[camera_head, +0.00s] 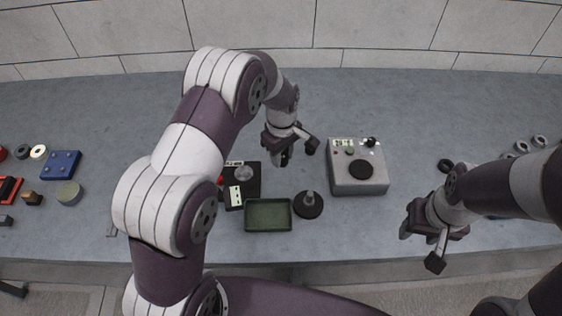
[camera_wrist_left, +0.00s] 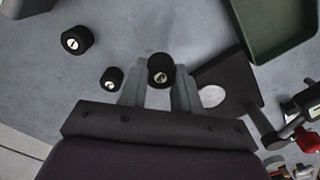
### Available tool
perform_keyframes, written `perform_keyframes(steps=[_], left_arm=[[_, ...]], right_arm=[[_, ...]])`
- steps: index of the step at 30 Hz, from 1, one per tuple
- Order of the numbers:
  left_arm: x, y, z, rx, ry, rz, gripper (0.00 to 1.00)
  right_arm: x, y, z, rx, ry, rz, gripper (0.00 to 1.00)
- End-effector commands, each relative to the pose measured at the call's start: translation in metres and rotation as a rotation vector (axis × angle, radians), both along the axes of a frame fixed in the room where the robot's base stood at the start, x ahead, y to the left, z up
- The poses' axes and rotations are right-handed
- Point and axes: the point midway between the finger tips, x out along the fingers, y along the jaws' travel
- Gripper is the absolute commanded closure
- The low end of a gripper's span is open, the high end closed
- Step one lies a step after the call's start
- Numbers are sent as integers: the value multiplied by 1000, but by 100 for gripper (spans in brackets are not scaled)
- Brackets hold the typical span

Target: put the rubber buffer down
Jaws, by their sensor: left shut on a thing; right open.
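The rubber buffer (camera_wrist_left: 161,69) is a short black cylinder with a pale metal centre. My left gripper (camera_wrist_left: 157,88) is shut on it, with one pale finger on each side. The head view shows this gripper (camera_head: 284,159) pointing down over the table, behind the green tray; the buffer is too small and dark to make out there. I cannot tell whether the buffer touches the table. Two similar black buffers stand apart from it in the left wrist view, a nearer one (camera_wrist_left: 111,78) and a farther one (camera_wrist_left: 77,40). My right gripper (camera_head: 407,229) is open near the table's front edge.
A green tray (camera_head: 268,229), a round black stand (camera_head: 308,204) and a black plate (camera_head: 254,187) with a pale disc lie close by. A grey control box (camera_head: 357,188) stands right of my left gripper. Clear table lies behind the box.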

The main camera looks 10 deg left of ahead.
Motion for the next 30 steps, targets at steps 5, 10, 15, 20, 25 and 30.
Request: perform_keyframes(steps=[5,10,15,20,25,30], left_arm=[[2,3,-19,0,4,-1,100],[2,3,-43,0,0,-1,100],[3,2,-43,-1,-1,-1,100],[2,2,-47,-1,-1,-1,65],[2,2,-46,-1,-1,-1,43],[2,2,-45,-1,-1,-1,43]], right_arm=[[0,0,3,0,0,0,52],[0,0,5,0,0,0,52],[0,0,5,0,0,0,52],[0,0,2,0,0,0,52],[0,0,3,0,0,0,52],[0,0,4,0,0,0,52]])
